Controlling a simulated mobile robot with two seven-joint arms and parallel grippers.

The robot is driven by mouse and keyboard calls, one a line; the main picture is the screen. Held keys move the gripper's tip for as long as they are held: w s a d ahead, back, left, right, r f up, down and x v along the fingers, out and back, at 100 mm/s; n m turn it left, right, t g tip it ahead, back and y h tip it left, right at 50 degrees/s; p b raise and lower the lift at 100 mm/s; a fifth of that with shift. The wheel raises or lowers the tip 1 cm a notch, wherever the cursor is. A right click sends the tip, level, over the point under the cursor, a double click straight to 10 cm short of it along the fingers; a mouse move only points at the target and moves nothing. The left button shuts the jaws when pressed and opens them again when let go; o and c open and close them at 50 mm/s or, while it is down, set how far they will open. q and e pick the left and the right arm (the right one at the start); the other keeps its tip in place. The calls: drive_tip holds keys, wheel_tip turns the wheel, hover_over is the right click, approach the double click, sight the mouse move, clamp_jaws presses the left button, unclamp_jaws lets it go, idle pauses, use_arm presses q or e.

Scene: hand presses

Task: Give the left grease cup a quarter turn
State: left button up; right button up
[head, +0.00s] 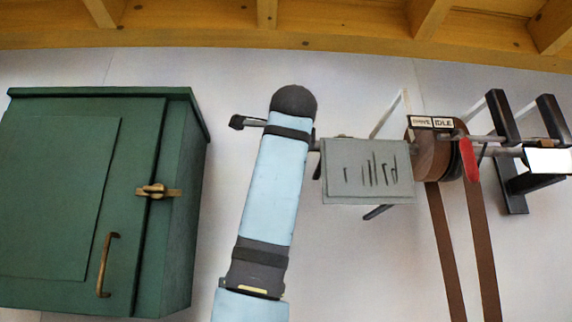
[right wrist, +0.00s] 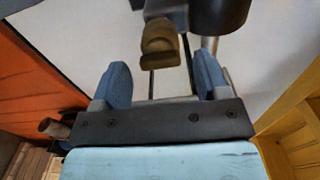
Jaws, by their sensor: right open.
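A brown, brass-like cup-shaped part (right wrist: 158,46), which looks like a grease cup, hangs under a dark block (right wrist: 165,10) in the right wrist view. I cannot tell from this view whether it is the left one. My right gripper (right wrist: 162,72) is open, with its two blue fingers apart and nothing held between them. The cup appears just beyond the fingertips, between their lines. In the head view a light blue arm link of mine (head: 275,185) covers part of the shaft (head: 254,122), and no grease cup shows clearly. My left gripper is not in view.
A green cabinet (head: 60,200) with a brass latch stands at left. Right of my arm are a grey plate (head: 367,170), a brown pulley (head: 425,152) with belts (head: 445,250), a red handle (head: 468,160) and black brackets (head: 508,150). Wooden beams (head: 200,35) run above.

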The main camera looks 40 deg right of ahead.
drive_tip(key=b+v, duration=0.2)
drive_tip(key=v, duration=0.7)
drive_tip(key=shift+s+a, duration=0.2)
drive_tip(key=shift+s, duration=0.15)
